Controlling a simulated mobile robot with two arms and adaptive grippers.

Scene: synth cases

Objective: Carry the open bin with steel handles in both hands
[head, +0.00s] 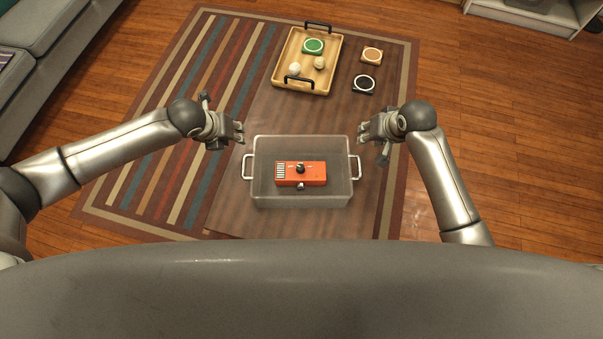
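The open bin (302,200) is clear, greyish and rectangular, and stands on the dark wooden table. It has a pale steel handle on its left end (246,167) and another on its right end (357,168). An orange box with dark knobs (314,174) lies inside it. My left gripper (241,132) is open and empty, just beyond the bin's left handle in the picture. My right gripper (360,132) is open and empty, just beyond the right handle. Neither gripper touches the bin.
A wooden tray with black handles (284,64) stands at the table's far end, holding a green-topped disc (313,46) and two pale balls. A striped rug (190,130) and sofa (45,60) are at left.

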